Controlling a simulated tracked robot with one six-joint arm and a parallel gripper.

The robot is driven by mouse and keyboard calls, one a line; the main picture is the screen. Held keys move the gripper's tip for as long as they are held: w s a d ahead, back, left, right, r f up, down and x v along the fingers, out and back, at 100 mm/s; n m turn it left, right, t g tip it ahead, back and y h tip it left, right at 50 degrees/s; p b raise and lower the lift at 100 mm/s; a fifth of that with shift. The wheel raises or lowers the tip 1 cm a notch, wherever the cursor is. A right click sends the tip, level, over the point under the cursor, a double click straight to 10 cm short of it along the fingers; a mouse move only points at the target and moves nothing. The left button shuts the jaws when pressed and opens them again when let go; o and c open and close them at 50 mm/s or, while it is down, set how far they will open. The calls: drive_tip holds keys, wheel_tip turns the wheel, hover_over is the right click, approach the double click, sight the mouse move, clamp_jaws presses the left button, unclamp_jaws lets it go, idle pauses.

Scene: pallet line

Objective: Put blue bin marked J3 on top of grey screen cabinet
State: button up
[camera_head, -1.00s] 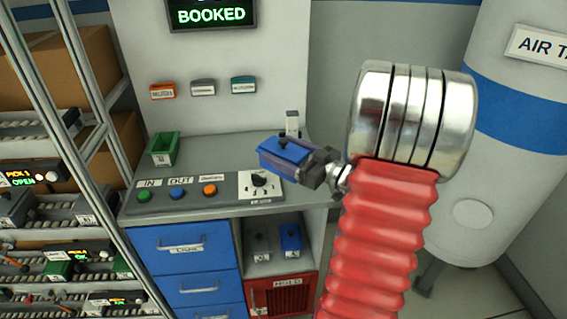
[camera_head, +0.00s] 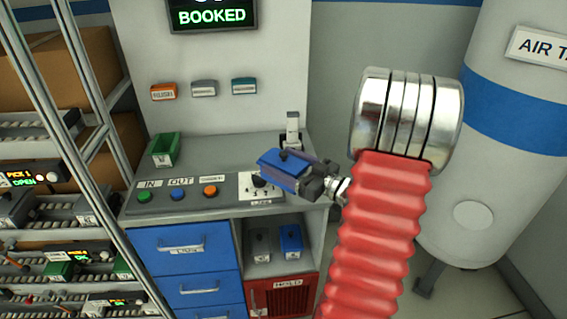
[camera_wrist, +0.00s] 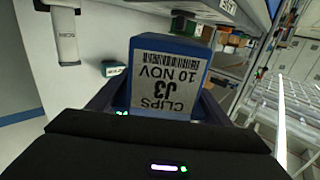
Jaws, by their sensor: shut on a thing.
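The blue bin (camera_head: 283,170) is held in my gripper (camera_head: 312,183), above the front right part of the cabinet's counter in the head view. In the wrist view the bin (camera_wrist: 168,82) sits between the fingers of my gripper (camera_wrist: 165,112), and its upside-down label reads J3, CLIPS, 10 NOV. The grey screen cabinet (camera_head: 215,150) has a grey counter, a back panel and a screen (camera_head: 212,15) reading BOOKED. Whether the bin touches the counter cannot be told; it appears raised.
A green bin (camera_head: 164,149) stands at the counter's back left. A small upright device (camera_head: 292,128) stands behind the held bin. Buttons (camera_head: 178,194) and a knob panel line the front edge. A blue bin (camera_head: 290,240) sits in the cubby below. The counter's middle is clear.

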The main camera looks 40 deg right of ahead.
sight(303, 172)
drive_tip(key=shift+f, duration=0.45)
drive_tip(key=o, duration=2)
drive_tip(key=shift+c, duration=0.2)
drive_tip(key=shift+r, duration=0.5)
drive_tip(key=s, duration=0.4)
drive_tip(key=s+d, duration=0.1)
drive_tip(key=s, duration=0.3)
drive_tip(key=s+d, duration=0.1)
drive_tip(key=s, duration=0.2)
drive_tip(key=shift+s+d, duration=0.15)
drive_tip(key=shift+s, duration=0.25)
